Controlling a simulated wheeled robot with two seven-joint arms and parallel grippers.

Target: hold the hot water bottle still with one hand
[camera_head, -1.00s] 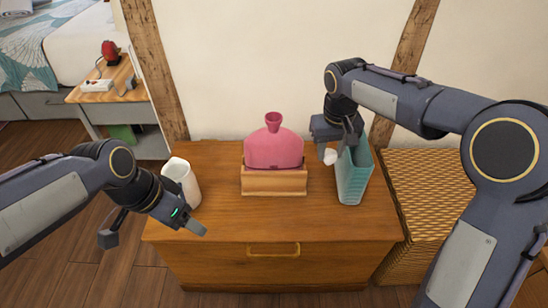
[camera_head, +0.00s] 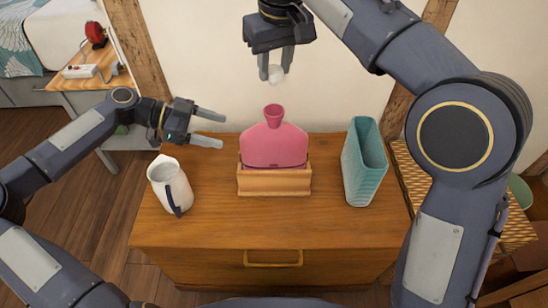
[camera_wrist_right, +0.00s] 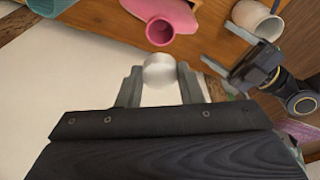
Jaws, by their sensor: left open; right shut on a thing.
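The pink hot water bottle (camera_head: 273,146) stands upright in a wooden holder (camera_head: 274,182) on the dresser, its open funnel neck (camera_head: 273,113) facing up. My left gripper (camera_head: 222,130) is open and empty, to the left of the bottle's neck and apart from it. My right gripper (camera_head: 276,73) is shut on a small white round thing (camera_head: 277,75), held above the bottle's neck. In the right wrist view the white thing (camera_wrist_right: 159,71) sits between the fingertips, just short of the pink neck (camera_wrist_right: 160,32).
A white pitcher (camera_head: 170,185) with a dark handle stands on the dresser (camera_head: 215,228) at left. A teal ribbed container (camera_head: 364,165) stands at right. A woven basket (camera_head: 403,178) is beside the dresser. The wall (camera_head: 205,60) rises close behind.

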